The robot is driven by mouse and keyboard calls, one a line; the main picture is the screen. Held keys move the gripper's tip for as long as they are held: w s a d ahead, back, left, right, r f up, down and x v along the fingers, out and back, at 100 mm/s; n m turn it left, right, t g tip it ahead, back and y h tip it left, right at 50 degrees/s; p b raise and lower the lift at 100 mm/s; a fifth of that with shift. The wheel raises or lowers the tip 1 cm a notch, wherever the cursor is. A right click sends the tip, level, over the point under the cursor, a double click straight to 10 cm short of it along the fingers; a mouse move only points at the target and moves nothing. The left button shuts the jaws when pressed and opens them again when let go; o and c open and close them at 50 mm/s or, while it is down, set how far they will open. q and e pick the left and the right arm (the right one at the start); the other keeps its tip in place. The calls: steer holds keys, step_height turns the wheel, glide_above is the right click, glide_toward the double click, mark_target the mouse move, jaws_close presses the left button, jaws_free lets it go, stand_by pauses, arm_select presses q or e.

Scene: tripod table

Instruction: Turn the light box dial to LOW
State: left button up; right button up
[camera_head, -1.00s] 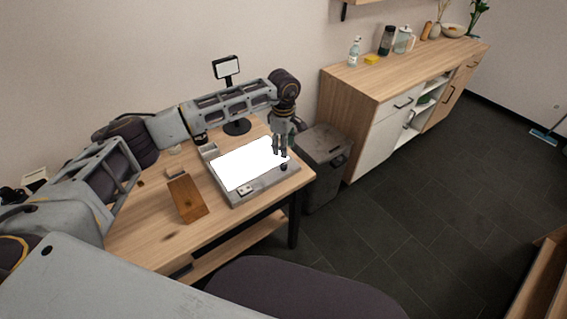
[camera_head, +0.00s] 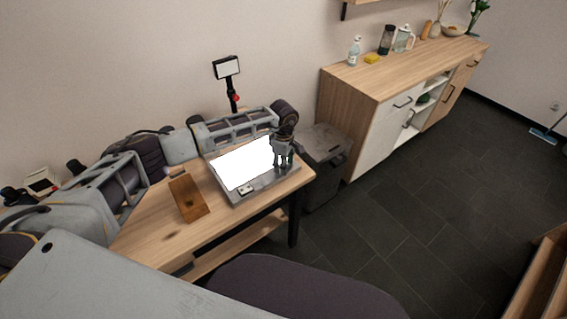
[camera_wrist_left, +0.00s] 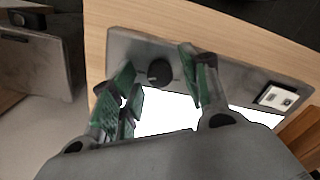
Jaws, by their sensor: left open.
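The light box (camera_head: 262,190) lies on the wooden table, a grey frame around a bright white panel. Its dark round dial (camera_wrist_left: 159,72) shows in the left wrist view on the grey rim. My left gripper (camera_head: 283,162) points down over the right end of the light box and hides the dial in the head view. In the left wrist view my left gripper (camera_wrist_left: 158,68) is open, with its green-padded fingers on either side of the dial. I cannot tell whether they touch it. The dial's marks are not readable. My right gripper is not in view.
A small switch plate (camera_wrist_left: 277,97) is on the light box rim. A brown wooden block (camera_head: 187,198) lies left of the box. A stand with a small screen (camera_head: 228,68) rises behind it. A grey bin (camera_head: 325,145) stands beside the table's right end.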

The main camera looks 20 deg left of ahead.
arm_select(q)
steer(key=c, duration=1)
jaws_close()
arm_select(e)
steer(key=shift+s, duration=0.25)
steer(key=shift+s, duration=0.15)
